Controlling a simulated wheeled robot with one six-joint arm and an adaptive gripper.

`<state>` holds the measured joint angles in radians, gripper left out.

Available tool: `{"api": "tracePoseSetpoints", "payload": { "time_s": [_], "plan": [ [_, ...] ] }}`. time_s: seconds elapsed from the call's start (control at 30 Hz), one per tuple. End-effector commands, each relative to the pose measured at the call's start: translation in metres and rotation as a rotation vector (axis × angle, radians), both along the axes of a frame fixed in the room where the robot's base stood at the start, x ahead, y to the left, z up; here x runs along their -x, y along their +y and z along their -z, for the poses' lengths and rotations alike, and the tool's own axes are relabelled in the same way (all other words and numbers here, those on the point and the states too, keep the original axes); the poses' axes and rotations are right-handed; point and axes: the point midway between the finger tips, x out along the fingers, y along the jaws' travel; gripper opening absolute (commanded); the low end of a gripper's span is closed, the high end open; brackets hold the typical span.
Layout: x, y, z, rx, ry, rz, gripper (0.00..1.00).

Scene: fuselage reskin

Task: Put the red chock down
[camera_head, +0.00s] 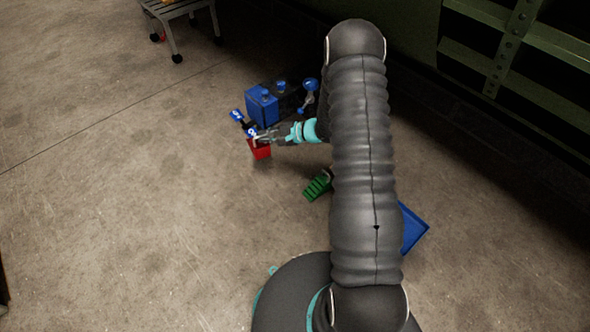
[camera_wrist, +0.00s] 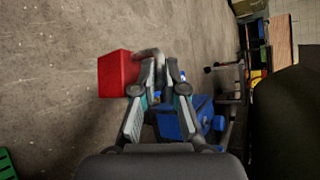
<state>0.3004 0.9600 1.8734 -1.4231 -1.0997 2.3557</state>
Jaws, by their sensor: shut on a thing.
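The red chock (camera_head: 261,149) hangs at the tips of my gripper (camera_head: 262,136), left of the arm in the head view. In the wrist view the red chock (camera_wrist: 117,74) shows as a red block left of the fingertips, with a pale curved handle between the fingers of my gripper (camera_wrist: 158,75). My gripper is shut on that handle. I cannot tell whether the chock touches the floor.
A blue box (camera_head: 262,106) with blue-topped items stands close behind the gripper. A green ridged block (camera_head: 317,187) lies on the floor near my arm. A blue tray (camera_head: 412,228) is partly hidden. A wheeled cart (camera_head: 178,12) stands far back. The left floor is clear.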

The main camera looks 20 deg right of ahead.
Motion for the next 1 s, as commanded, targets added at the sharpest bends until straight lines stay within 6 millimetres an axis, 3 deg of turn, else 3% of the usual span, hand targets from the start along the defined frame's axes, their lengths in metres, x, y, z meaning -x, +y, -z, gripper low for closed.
{"api": "tracePoseSetpoints", "payload": {
  "time_s": [0.03,0.2,0.43,1.0],
  "plan": [
    [0.002,-0.009,0.018,-0.001,0.001,-0.044,0.00],
    [0.016,-0.032,0.055,-0.003,0.002,-0.189,0.00],
    [0.025,-0.051,0.077,-0.004,0.001,-0.273,0.00],
    [-0.012,-0.142,0.138,-0.002,-0.001,-0.278,0.00]
  ]
}}
